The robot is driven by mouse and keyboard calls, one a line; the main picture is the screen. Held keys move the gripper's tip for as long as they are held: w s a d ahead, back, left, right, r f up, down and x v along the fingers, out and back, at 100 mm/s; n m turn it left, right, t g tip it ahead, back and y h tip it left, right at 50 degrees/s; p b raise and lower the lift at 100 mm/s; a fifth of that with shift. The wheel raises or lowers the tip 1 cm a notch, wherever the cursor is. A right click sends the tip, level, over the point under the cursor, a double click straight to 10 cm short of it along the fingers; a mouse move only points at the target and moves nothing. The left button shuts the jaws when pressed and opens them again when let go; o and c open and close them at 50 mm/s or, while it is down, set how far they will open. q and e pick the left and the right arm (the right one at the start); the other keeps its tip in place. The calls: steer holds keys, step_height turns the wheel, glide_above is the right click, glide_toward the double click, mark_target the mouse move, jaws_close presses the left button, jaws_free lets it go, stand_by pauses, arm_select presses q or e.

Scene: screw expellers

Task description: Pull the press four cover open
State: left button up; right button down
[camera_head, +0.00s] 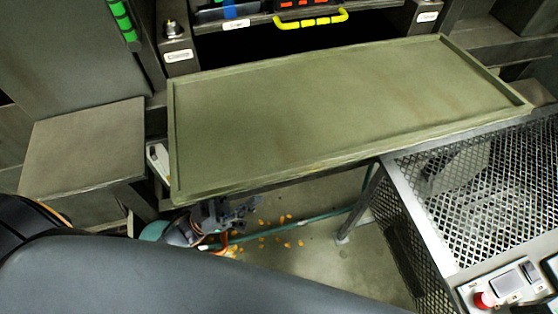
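A wide olive-green rimmed panel (330,110) fills the middle of the head view. It lies nearly flat, and I cannot tell if it is the press four cover. Behind it is a dark opening with a yellow handle (310,19) above it. The small white labels there are too small to read. My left gripper (245,213) is low, beneath the panel's front left edge and partly hidden by it. It is well apart from the yellow handle. Its fingers are too dark and small to tell open from shut. My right gripper is not in view.
A metal mesh guard (490,195) stands at the right, with a control box (510,285) bearing a red button in front of it. A flat grey-brown metal top (82,147) is at the left. Orange bits (283,219) lie scattered on the floor near a green hose (320,215).

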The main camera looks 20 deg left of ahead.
mark_target(280, 169)
arm_select(q)
steer(key=p+x, duration=0.2)
steer(key=x, duration=0.6)
steer(key=shift+w+r, duration=0.1)
steer(key=shift+r, duration=0.1)
steer(key=shift+w+d+r+p, duration=0.25)
steer(key=shift+d+r+p, duration=0.15)
steer(key=shift+d, duration=0.1)
steer(key=shift+f, duration=0.1)
jaws_close()
